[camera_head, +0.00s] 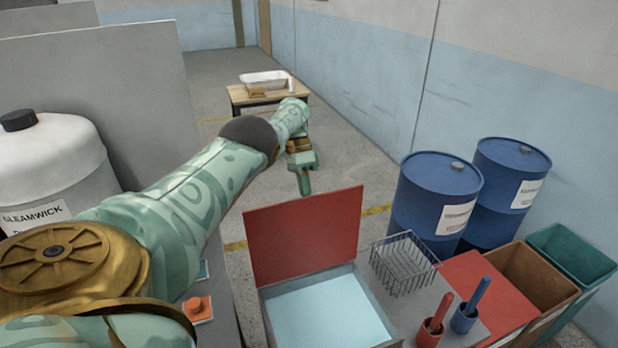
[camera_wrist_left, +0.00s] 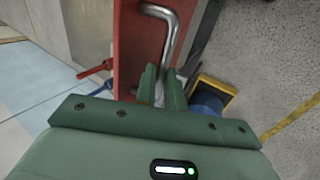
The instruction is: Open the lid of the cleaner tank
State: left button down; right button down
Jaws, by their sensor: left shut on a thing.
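The cleaner tank (camera_head: 374,290) is a grey box with pale blue liquid inside, at the lower middle of the head view. Its red lid (camera_head: 305,235) stands raised, close to upright, along the tank's far edge, and the liquid is exposed. The lid also shows in the left wrist view (camera_wrist_left: 132,45), with a bent metal handle (camera_wrist_left: 172,25) on its face. My left gripper (camera_head: 305,185) is just beyond the lid's upper edge. In the left wrist view its fingers (camera_wrist_left: 162,88) are closed around the lower part of the handle. My right gripper is not in view.
A wire basket (camera_head: 404,262), a red cup (camera_head: 431,333) and a blue cup (camera_head: 465,318) with handles stand right of the tank. Blue drums (camera_head: 432,195) and open bins (camera_head: 570,255) are farther right. A white tank (camera_head: 60,165) stands left.

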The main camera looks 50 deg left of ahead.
pick_arm(q)
jog(key=shift+s+a+f, duration=0.15)
jog(key=shift+s+f, duration=0.05)
jog(key=shift+f, duration=0.15)
jog(key=c, duration=1.5)
grip_release()
jog(key=shift+w+a, duration=0.15)
jog(key=shift+a, duration=0.05)
jog(key=shift+r, duration=0.1)
